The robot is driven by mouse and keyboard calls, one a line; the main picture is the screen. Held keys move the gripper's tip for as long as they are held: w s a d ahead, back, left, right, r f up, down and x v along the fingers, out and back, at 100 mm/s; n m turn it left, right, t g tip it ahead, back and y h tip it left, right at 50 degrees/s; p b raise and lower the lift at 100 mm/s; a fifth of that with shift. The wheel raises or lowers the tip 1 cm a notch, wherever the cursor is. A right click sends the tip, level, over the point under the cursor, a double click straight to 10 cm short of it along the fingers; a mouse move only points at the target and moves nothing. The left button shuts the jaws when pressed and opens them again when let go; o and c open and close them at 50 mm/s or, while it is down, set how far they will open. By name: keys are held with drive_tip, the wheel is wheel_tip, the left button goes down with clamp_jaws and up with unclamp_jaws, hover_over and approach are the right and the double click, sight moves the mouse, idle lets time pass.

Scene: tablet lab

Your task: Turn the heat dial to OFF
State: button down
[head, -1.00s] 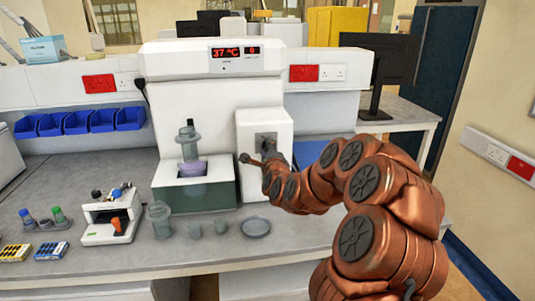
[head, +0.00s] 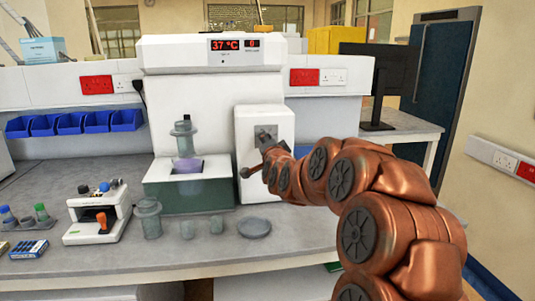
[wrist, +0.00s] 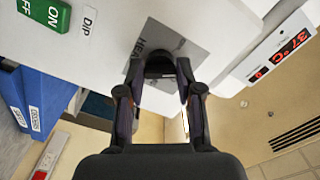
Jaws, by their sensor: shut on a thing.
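The heat dial is a dark round knob (wrist: 159,64) on a grey plate (wrist: 143,48) with partly hidden "HEAT" lettering in the wrist view. My gripper (wrist: 156,82) is shut on the knob, with a dark finger on each side of it. In the head view the plate (head: 265,134) shows on the front of the white box at the right of the apparatus, and my gripper hides the knob. The dial's pointer and OFF mark cannot be made out. The display (head: 236,44) reads 37 °C and 0.
A purple-filled bath (head: 188,166) is left of the box. A jar (head: 149,218), small cups and a dish (head: 254,228) stand on the bench in front.

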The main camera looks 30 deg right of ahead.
drive_tip(key=n+b, duration=0.6)
drive_tip(key=n, duration=0.2)
drive_tip(key=shift+d+f, duration=0.1)
drive_tip(key=shift+f, duration=0.05)
drive_tip(key=shift+n+b, duration=0.3)
drive_tip(key=c, duration=0.8)
unclamp_jaws()
drive_tip(key=shift+o, duration=0.2)
drive_tip(key=shift+s, duration=0.1)
drive_tip(key=v, duration=1.2)
